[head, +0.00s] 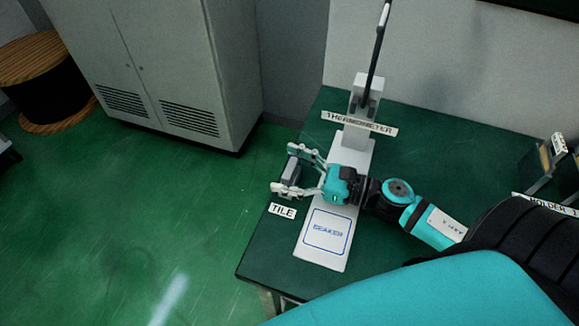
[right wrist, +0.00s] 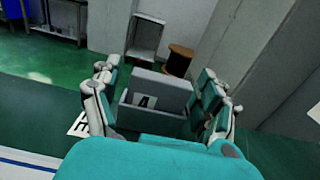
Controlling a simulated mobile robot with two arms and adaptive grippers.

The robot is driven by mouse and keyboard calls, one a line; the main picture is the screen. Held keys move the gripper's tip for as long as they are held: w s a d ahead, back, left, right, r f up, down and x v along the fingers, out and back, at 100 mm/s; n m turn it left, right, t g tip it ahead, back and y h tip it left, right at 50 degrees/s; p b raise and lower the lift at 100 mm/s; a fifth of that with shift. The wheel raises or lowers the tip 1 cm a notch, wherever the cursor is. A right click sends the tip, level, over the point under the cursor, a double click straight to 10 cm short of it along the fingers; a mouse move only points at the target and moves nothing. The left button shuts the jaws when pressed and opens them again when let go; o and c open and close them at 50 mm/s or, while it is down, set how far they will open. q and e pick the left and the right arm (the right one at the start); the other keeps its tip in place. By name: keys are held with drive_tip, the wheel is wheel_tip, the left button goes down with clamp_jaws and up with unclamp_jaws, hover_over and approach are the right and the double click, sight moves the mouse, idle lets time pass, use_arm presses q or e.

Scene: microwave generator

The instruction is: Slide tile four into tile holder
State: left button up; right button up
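Tile four, a grey slab marked "4" (right wrist: 146,101), stands upright between the fingers of my right gripper (right wrist: 157,72) in the right wrist view. A lower dark wall is around or in front of its base. In the head view my right gripper (head: 289,170) reaches left past the table edge corner, with the grey block (head: 292,169) between its spread fingers. The fingers look apart from the block's sides; contact is hard to judge. The tile holder may be the slotted stand (head: 544,158) at the right edge, by a partly hidden "HOLDER" sign (head: 546,203). My left gripper is out of view.
A "TILE" sign (head: 282,211) lies by the green table's (head: 262,254) left edge. A thermometer stand (head: 364,97) rises behind. A grey cabinet (head: 165,60) stands left; the floor there is free.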

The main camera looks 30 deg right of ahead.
drive_tip(key=shift+o, duration=0.2)
drive_tip(key=shift+d, duration=0.1)
drive_tip(key=v, duration=1.2)
idle(0.3)
